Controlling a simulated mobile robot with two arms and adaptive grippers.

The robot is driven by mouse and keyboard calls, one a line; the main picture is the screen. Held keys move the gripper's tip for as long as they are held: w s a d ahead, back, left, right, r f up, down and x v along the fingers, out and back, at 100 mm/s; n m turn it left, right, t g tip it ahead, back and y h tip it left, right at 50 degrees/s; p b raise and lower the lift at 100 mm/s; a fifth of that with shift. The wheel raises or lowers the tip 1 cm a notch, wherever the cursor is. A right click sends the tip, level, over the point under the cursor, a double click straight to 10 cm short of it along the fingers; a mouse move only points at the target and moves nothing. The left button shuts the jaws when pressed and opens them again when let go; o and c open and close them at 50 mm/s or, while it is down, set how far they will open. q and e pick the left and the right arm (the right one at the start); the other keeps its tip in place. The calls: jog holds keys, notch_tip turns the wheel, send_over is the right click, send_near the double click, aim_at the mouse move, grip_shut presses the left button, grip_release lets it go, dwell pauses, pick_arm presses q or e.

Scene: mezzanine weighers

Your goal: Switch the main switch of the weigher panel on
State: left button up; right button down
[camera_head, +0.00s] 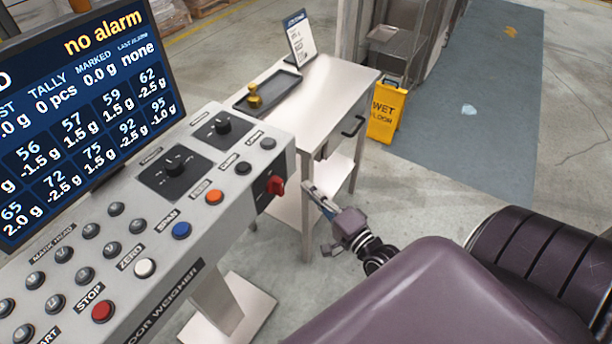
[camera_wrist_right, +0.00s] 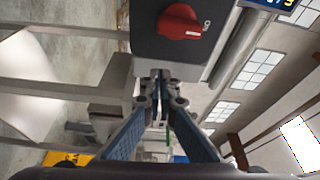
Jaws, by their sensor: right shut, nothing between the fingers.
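The weigher panel (camera_head: 110,240) is a grey slanted console with several buttons and knobs. Its main switch (camera_head: 275,185) is a red rotary handle on a black plate on the panel's right end face. The red switch (camera_wrist_right: 180,22) also shows at the top of the right wrist view, with part of its white lettering beside it. My right gripper (camera_head: 312,190) is shut and empty, just right of the switch and apart from it in the head view. Its closed fingertips (camera_wrist_right: 160,75) point at the area below the switch plate in the wrist view. My left gripper is not in view.
A screen (camera_head: 85,110) reading "no alarm" stands behind the panel. A steel table (camera_head: 325,95) with a black tray (camera_head: 285,92), a brass weight (camera_head: 254,95) and a sign (camera_head: 299,38) is beyond the gripper. A yellow wet-floor sign (camera_head: 387,108) stands on the floor beside it.

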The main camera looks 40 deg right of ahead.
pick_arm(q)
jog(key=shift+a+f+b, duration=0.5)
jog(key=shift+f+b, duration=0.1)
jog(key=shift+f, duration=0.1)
pick_arm(e)
jog(key=s, duration=0.6)
jog(key=shift+s+d, duration=0.15)
jog(key=shift+s, duration=0.2)
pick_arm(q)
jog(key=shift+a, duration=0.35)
